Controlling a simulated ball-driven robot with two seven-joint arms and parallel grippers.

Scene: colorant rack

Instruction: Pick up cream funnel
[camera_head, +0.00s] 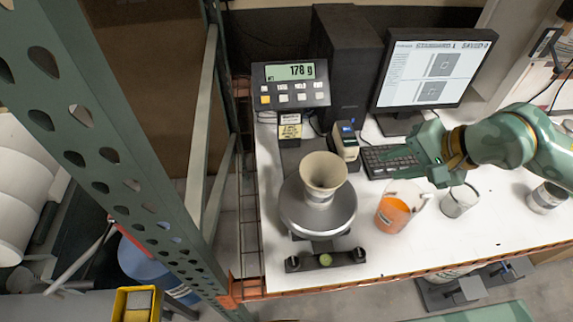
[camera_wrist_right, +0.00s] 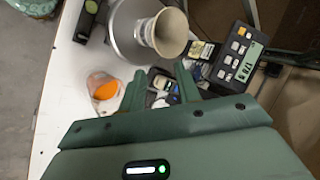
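The cream funnel (camera_head: 322,172) stands with its wide mouth up on the round grey scale pan (camera_head: 335,222); its lower part looks banded or labelled. In the right wrist view the funnel (camera_wrist_right: 168,34) is at the top, beyond the fingertips. My right gripper (camera_head: 395,156) is to the right of the funnel and apart from it, over the keyboard side of the table. In its wrist view the right gripper's fingers (camera_wrist_right: 160,76) are spread with a gap between them and nothing held. My left gripper is not in view.
A beaker of orange liquid (camera_head: 393,212) and a clear beaker (camera_head: 459,202) stand right of the scale. Behind are a scale display (camera_head: 291,84), a small device (camera_head: 345,142), a keyboard (camera_head: 388,160) and a monitor (camera_head: 433,75). A green rack post (camera_head: 120,150) stands at left.

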